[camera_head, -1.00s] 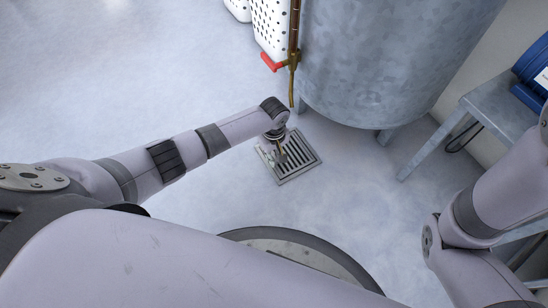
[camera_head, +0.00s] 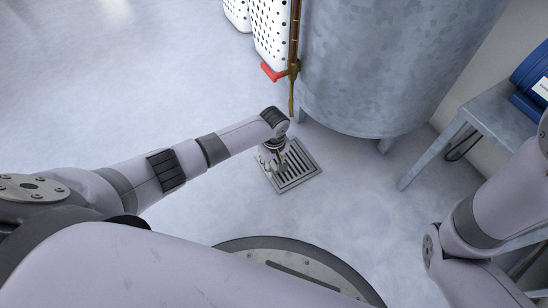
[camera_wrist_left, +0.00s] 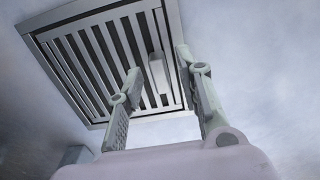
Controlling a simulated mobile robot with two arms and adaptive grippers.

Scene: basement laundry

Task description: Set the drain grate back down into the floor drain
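The drain grate (camera_head: 295,168) is a square metal grid of dark slots and pale bars on the floor below the tank. It looks level within its pale frame, but I cannot tell whether it is fully seated. In the left wrist view the grate (camera_wrist_left: 90,60) fills the upper left, with a small raised pale bar (camera_wrist_left: 158,75) near its right side. My left gripper (camera_head: 273,164) is over the left part of the grate. Its fingers (camera_wrist_left: 159,64) stand apart on either side of the bar, with gaps visible. My right gripper is out of view.
A large galvanized tank (camera_head: 385,65) on short legs stands behind the drain, with a red-handled valve (camera_head: 271,72) and brass pipe at its left. White perforated baskets (camera_head: 270,30) stand behind. A grey metal bench (camera_head: 485,110) is at right. The floor at left is clear.

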